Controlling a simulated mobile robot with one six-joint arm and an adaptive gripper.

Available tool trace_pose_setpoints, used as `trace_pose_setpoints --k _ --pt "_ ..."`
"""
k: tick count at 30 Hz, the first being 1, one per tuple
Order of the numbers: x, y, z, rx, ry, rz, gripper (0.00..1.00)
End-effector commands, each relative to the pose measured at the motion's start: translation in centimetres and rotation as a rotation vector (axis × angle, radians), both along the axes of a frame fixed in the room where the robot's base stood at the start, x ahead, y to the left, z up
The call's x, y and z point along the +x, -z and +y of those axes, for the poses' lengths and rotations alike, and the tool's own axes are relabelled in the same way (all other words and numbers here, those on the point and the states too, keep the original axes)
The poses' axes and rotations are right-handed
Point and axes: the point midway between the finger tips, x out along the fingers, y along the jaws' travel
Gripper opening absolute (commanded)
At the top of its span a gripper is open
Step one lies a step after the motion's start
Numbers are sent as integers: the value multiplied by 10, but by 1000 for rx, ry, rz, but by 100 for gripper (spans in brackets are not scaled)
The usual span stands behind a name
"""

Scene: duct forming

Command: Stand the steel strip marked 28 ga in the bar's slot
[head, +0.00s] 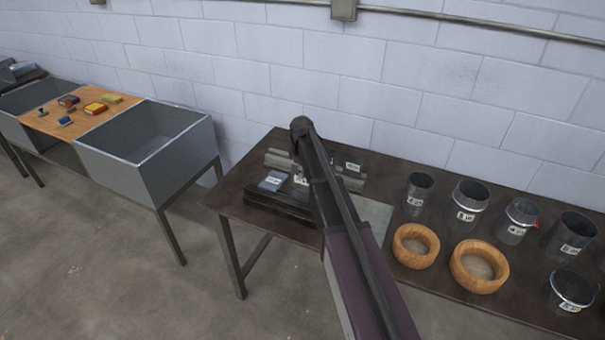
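A pale metal bar (278,160) lies across the left part of the dark workbench, and my arm covers its middle. Small labelled steel pieces are around it: one (353,165) stands at the bar's right part, one (271,181) lies tilted in front, and another label (300,180) shows beside my arm. The labels are too small to read, so I cannot tell which piece is 28 ga. The bar's slot is not clear from here. My gripper is not visible; my arm rises across the bench and hides what is behind it.
A dark block (275,203) lies at the front left of the workbench (240,205). A grey sink (150,150) and a wooden board (75,122) with small items stand farther left.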

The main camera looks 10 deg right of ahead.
Motion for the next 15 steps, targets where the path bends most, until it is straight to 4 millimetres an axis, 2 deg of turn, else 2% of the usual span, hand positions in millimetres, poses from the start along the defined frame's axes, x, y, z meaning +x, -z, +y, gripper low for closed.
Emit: trace_pose_setpoints --k 15 --pt "0 24 -1 0 1 0 0"
